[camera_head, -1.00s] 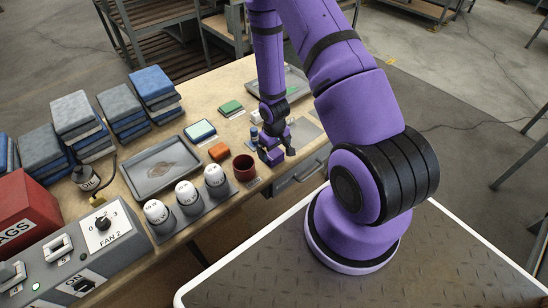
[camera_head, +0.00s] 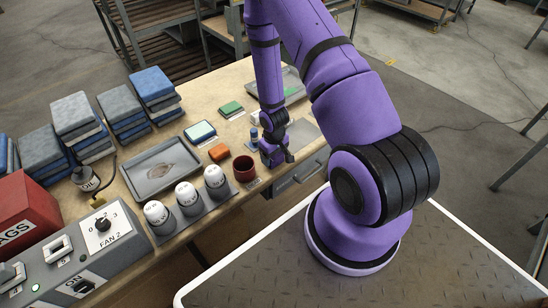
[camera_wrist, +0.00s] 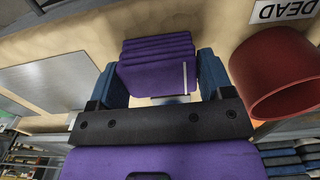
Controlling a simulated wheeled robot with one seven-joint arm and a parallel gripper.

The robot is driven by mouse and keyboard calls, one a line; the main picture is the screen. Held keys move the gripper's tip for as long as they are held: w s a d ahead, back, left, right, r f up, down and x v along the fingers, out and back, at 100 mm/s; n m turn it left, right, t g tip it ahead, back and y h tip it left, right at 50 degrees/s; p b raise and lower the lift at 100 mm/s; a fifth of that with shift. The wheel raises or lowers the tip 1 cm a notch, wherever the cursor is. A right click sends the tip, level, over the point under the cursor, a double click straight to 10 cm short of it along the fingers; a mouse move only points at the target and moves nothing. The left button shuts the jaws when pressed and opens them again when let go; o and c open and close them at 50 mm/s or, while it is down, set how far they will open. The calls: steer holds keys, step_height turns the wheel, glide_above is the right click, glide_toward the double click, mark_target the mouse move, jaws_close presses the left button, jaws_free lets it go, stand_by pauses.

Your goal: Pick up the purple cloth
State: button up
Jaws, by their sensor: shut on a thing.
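The purple cloth (camera_wrist: 158,66) is a folded, layered stack in the wrist view, lying between the two blue finger pads of my gripper (camera_wrist: 160,80). The fingers are shut on it, one at each side. A thin pale strip shows on the cloth's right part. In the head view my gripper (camera_head: 278,158) is low over the bench's right part, just right of the dark red cup (camera_head: 244,169). There the cloth cannot be told apart from my purple gripper. Whether the cloth touches the bench is unclear.
In the wrist view the red cup (camera_wrist: 276,75) stands close right of the gripper, by a "DEAD" label (camera_wrist: 283,11). A flat grey plate (camera_wrist: 45,75) lies left. An orange block (camera_head: 219,152), grey tray (camera_head: 160,170) and white-topped jars (camera_head: 187,194) stand left of the gripper.

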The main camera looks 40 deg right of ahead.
steer(key=shift+r, duration=5.05)
steer(key=o, duration=0.5)
steer(key=shift+c, duration=0.2)
steer(key=c, duration=0.3)
